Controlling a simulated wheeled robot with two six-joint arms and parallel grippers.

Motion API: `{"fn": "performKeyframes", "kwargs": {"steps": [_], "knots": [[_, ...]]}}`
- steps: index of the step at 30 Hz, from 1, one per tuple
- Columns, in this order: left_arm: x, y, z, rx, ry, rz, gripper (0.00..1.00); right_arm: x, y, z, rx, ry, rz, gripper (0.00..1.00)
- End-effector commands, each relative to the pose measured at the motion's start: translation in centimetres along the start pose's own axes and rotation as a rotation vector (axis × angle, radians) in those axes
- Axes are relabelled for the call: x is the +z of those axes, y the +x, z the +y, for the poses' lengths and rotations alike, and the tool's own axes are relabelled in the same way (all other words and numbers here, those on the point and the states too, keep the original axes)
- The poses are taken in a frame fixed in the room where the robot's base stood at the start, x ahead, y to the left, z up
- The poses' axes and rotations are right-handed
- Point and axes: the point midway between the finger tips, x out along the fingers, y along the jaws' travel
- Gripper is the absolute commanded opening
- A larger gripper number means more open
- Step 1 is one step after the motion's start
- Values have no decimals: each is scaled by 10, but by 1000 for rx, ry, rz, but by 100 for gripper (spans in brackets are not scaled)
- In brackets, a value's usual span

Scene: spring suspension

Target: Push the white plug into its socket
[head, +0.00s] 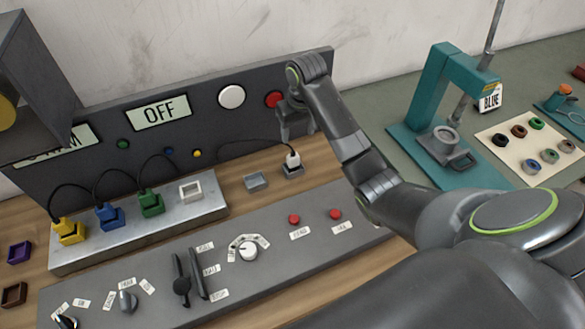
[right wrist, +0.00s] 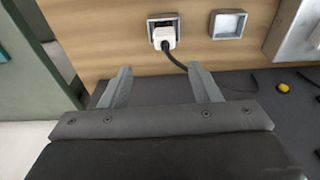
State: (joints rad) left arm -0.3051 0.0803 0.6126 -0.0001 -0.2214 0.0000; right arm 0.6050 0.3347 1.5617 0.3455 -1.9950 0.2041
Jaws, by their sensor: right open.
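The white plug (head: 293,158) stands in a small grey square holder (head: 293,172) on the wooden table, with a black cable running left from it. In the right wrist view the plug (right wrist: 164,38) sits ahead of the fingers, against its holder (right wrist: 152,22). The white-rimmed empty socket (head: 190,191) is on the metal block, right of the green plug. My right gripper (head: 297,133) is just above the plug; in the right wrist view its fingers (right wrist: 162,84) are spread, with nothing between them. My left gripper is out of view.
Yellow (head: 68,232), blue (head: 110,216) and green (head: 151,204) plugs sit on the metal block (head: 150,232) with cables arching behind. An empty grey holder (head: 256,181) lies between block and plug. The control panel (head: 215,275) is in front; a teal press (head: 440,100) stands at right.

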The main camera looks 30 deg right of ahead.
Motion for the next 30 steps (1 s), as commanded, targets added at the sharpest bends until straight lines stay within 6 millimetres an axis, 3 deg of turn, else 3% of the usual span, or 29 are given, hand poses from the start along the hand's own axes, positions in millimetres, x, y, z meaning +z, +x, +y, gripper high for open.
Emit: {"fn": "performKeyframes", "kwargs": {"steps": [1, 5, 9, 16, 24, 30], "knots": [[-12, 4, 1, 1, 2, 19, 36, 3, 17, -1, -2, 2, -10, 56], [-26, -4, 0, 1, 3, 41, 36, 2, 38, -1, -2, 2, -10, 56], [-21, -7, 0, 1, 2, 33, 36, 2, 58, -1, -1, 1, -8, 56], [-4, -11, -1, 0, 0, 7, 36, 2, 71, -3, -2, 1, -7, 56], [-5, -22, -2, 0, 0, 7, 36, 1, 105, -9, -1, 0, -9, 56], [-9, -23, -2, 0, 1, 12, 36, 1, 118, -8, 0, 0, -5, 56]]}}
